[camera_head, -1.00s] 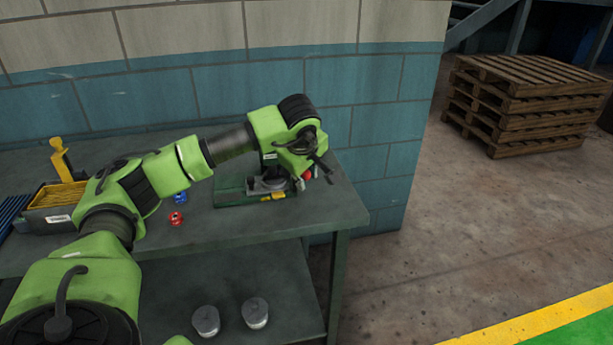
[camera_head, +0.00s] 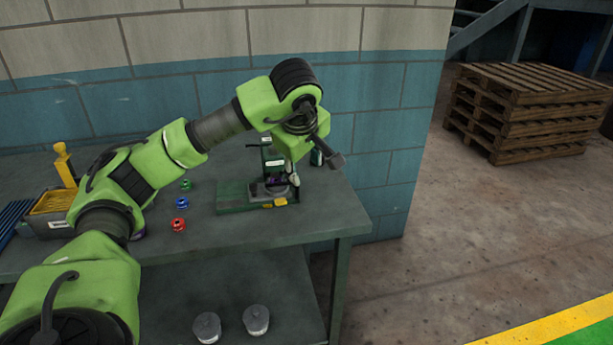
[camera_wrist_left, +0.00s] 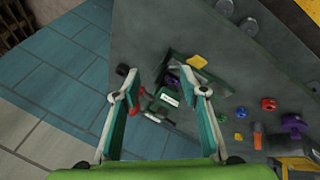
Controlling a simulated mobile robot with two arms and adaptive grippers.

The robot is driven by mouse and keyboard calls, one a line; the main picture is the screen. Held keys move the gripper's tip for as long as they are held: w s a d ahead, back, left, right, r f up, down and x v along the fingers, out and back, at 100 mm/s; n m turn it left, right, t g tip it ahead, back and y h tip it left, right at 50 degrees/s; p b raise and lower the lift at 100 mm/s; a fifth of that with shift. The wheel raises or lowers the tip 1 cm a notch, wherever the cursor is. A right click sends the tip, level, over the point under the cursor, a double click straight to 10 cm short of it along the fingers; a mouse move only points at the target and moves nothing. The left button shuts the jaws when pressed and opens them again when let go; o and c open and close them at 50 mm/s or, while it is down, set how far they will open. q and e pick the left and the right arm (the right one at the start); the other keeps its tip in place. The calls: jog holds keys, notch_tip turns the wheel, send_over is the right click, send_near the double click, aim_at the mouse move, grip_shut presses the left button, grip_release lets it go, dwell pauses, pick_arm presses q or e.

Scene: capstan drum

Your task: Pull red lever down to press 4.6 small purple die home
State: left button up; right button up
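The green press (camera_head: 229,197) stands near the right end of the workbench. A small purple piece (camera_head: 274,181) shows at its middle, and it also shows in the left wrist view (camera_wrist_left: 173,78). A red part, likely the lever (camera_wrist_left: 137,84), shows beside the left finger in the wrist view. It is hidden in the head view. My left gripper (camera_wrist_left: 158,85) is open, its two fingers spread above the press, with nothing seen held between them. Whether a finger touches the red part cannot be told. My right gripper is not in view.
Red (camera_head: 178,224), blue (camera_head: 182,203) and green (camera_head: 186,185) small pieces stand on the workbench (camera_head: 240,230) left of the press. A yellow-topped container (camera_head: 54,202) is at the far left. A brick wall (camera_head: 375,150) is close behind. Two grey cylinders stand on the lower shelf.

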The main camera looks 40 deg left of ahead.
pick_arm(q)
jog(key=shift+v, duration=0.9)
jog(key=shift+w+f, duration=0.1)
jog(key=shift+w, duration=0.05)
